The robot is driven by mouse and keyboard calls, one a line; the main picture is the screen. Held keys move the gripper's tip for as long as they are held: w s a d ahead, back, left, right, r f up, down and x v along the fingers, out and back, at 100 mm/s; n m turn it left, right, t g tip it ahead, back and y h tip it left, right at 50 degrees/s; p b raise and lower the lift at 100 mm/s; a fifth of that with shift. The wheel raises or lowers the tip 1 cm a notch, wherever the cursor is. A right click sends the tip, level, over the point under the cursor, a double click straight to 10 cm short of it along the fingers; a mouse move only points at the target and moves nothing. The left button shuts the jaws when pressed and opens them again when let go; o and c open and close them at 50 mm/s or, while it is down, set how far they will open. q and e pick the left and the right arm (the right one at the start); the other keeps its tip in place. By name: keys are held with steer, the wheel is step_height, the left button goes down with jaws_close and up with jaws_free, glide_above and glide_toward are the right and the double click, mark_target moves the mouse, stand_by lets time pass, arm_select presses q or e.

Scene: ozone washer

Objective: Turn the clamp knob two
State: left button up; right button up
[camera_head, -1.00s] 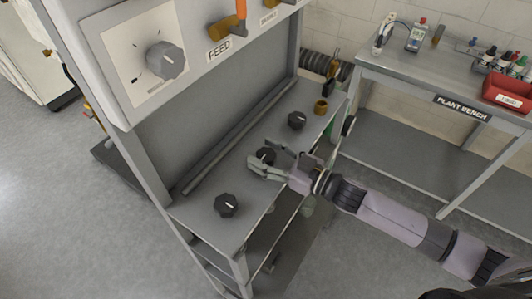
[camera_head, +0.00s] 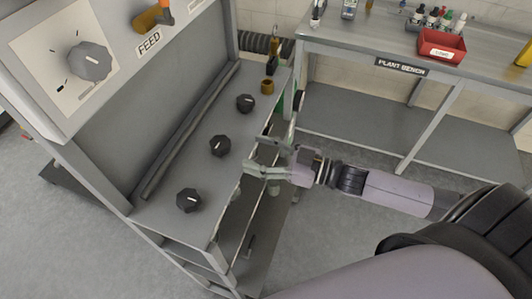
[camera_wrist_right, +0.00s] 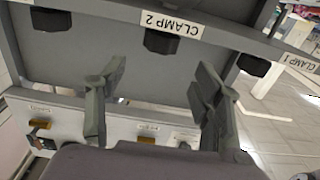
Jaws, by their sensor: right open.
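The clamp two knob (camera_head: 220,145) is the middle of three black knobs on the grey shelf. It carries a light pointer line. In the right wrist view the same knob (camera_wrist_right: 160,42) sits by the upside-down CLAMP 2 label (camera_wrist_right: 171,24). My right gripper (camera_head: 272,152) is open and empty, its fingers spread at the shelf's front edge, to the right of the knob and apart from it. In the wrist view the open fingers (camera_wrist_right: 158,80) stand below the knob, with nothing between them. My left gripper is not in view.
The other two black knobs stand nearer (camera_head: 189,200) and farther (camera_head: 245,103) along the shelf. A grey bar (camera_head: 190,130) lies behind them. A panel with a FEED label (camera_head: 149,43) rises at left. The plant bench (camera_head: 340,45) with a red bin (camera_head: 442,46) stands at right.

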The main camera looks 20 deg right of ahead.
steer(key=shift+v, duration=0.9)
